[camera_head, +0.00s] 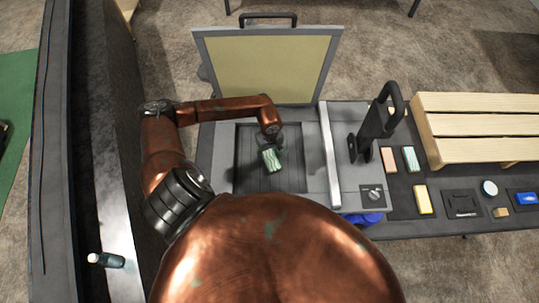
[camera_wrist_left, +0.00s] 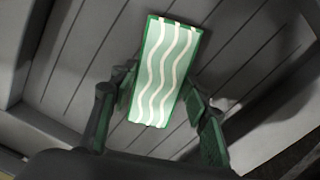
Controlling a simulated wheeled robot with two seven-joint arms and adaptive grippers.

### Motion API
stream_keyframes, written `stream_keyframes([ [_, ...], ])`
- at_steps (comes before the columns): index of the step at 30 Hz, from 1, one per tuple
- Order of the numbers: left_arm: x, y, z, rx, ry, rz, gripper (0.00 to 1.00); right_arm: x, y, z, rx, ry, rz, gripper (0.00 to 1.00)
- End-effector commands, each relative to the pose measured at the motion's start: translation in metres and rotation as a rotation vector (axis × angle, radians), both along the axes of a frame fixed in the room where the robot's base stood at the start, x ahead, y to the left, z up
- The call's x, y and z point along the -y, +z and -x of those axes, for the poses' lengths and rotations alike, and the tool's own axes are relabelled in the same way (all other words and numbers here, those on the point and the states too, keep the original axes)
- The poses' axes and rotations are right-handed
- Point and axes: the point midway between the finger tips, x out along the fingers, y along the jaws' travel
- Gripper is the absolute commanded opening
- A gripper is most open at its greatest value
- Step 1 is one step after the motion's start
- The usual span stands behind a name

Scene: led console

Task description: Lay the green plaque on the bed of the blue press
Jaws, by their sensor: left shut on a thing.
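The green plaque (camera_head: 271,160) has pale wavy stripes and hangs over the sunken grey slatted bed (camera_head: 250,178) of the press. My left gripper (camera_head: 270,147) is shut on the plaque. In the left wrist view the plaque (camera_wrist_left: 163,75) sits tilted between the fingers, with the bed's slats (camera_wrist_left: 85,50) behind it. I cannot tell how far it is above the bed. The press looks mostly grey, with a blue part (camera_head: 372,218) at its front. Its lid (camera_head: 270,65) stands open at the back, with a yellowish pad. My right gripper is out of view.
A black lever handle (camera_head: 378,128) stands right of the bed, beyond a pale bar (camera_head: 330,155). To the right, small blocks, including a pale green striped one (camera_head: 411,158) and a yellow one (camera_head: 423,200), lie near a wooden slatted rack (camera_head: 480,128). A bottle (camera_head: 106,260) is lower left.

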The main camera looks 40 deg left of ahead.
Motion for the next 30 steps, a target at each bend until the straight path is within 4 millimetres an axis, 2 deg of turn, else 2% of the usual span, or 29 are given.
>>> stream_keyframes([
  [1,0.0,-0.003,0.0,0.0,0.0,0.0,0.17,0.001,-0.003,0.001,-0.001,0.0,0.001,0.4],
  [2,0.0,-0.003,0.0,0.0,0.0,0.0,0.43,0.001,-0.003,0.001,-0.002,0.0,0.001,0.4],
  [9,0.0,-0.001,0.0,0.0,0.0,0.0,0.6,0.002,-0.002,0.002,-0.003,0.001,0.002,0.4],
  [21,0.0,0.004,-0.001,0.001,0.0,0.0,0.6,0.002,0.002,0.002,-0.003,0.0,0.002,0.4],
  [26,-0.001,0.029,-0.001,0.005,-0.003,-0.002,0.6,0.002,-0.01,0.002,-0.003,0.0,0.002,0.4],
  [30,-0.001,0.06,-0.002,0.005,-0.003,-0.003,0.6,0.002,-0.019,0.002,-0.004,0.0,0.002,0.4],
])
